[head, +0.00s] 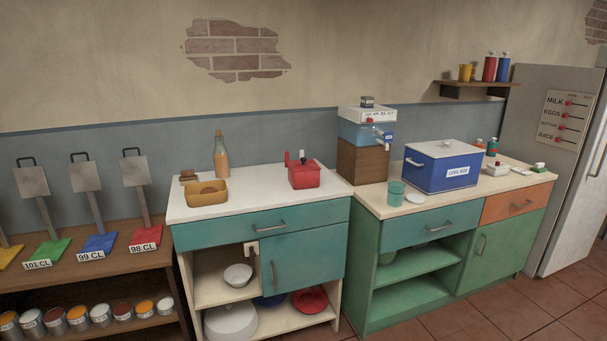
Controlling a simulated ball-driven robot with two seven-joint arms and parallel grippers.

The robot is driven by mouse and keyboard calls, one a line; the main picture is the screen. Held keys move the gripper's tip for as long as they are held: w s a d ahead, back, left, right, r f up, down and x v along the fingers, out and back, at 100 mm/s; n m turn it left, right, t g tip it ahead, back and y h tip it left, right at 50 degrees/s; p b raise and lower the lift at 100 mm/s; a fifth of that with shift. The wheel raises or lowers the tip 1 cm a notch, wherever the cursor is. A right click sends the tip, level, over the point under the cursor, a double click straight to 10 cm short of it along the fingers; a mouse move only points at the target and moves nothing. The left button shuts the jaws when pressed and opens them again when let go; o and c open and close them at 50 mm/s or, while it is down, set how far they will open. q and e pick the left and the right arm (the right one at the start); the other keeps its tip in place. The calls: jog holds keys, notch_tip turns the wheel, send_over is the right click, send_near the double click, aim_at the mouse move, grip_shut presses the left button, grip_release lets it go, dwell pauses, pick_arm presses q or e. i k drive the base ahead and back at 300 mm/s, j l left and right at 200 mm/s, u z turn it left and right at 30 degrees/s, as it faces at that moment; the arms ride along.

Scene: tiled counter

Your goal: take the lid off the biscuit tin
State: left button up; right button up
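No container in the head view is clearly marked as a biscuit tin. A red box (305,179) stands on the white-topped counter, with a small upright red part at its left and a dark and white item at its top; whether it has a lid is unclear. Left of it is a yellow-orange container (207,198) with a brown content or top. A large white round lidded-looking vessel (230,321) sits on the low shelf, partly cut off by the frame. Neither of my grippers is in view.
A clear bottle (221,157) stands at the back of the white counter (255,205). The right counter holds a blue cool box (441,173) with a white lid, a teal cup (396,194) and a drink dispenser (364,140). The white counter's front is mostly free.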

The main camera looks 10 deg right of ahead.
aim_at(304, 164)
jog(key=i+l+z, duration=0.15)
jog(key=i+z, duration=0.2)
jog(key=i, duration=0.15)
jog(key=i+z, duration=0.35)
jog(key=i, duration=0.15)
jog(key=i+j+z, duration=0.1)
jog(key=i+z, duration=0.25)
jog(key=i, duration=0.15)
